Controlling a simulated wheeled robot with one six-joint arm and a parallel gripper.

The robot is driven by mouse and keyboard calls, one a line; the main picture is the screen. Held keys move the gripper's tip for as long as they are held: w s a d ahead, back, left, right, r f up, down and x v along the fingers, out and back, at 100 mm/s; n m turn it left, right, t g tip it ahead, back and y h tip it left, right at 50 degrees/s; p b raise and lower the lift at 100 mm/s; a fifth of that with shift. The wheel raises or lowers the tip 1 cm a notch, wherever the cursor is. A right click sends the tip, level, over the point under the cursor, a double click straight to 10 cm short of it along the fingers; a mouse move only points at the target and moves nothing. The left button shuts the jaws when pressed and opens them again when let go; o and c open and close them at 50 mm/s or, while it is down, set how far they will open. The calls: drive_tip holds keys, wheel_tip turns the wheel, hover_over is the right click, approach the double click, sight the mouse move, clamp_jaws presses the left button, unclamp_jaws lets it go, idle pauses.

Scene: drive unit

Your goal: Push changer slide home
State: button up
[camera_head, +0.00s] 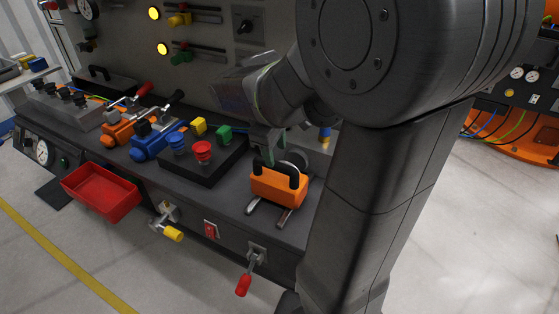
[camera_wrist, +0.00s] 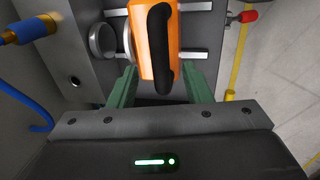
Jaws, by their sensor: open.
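The changer slide is an orange block with a black handle (camera_head: 278,188), sitting on two metal rails at the right end of the bench. In the wrist view the orange block (camera_wrist: 158,40) is upper centre, with its black handle along its right side. My gripper (camera_head: 268,158) is just behind and above the block in the head view. In the wrist view my gripper (camera_wrist: 161,75) is open, with one green finger on each side of the handle's lower end. I cannot tell whether the fingers touch it. A round metal socket (camera_wrist: 102,40) is left of the block.
A black box with blue and red knobs (camera_head: 203,151) stands left of the slide. A red tray (camera_head: 101,190) and a red-handled lever (camera_head: 244,284) stick out from the bench front. A blue hose with a brass fitting (camera_wrist: 32,28) is at the wrist view's left.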

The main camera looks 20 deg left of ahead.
sight(278, 164)
drive_tip(key=f, duration=0.2)
drive_tip(key=w+f, duration=0.1)
drive_tip(key=f, duration=0.2)
drive_tip(key=shift+f, duration=0.1)
drive_tip(key=shift+w+d, duration=0.1)
clamp_jaws()
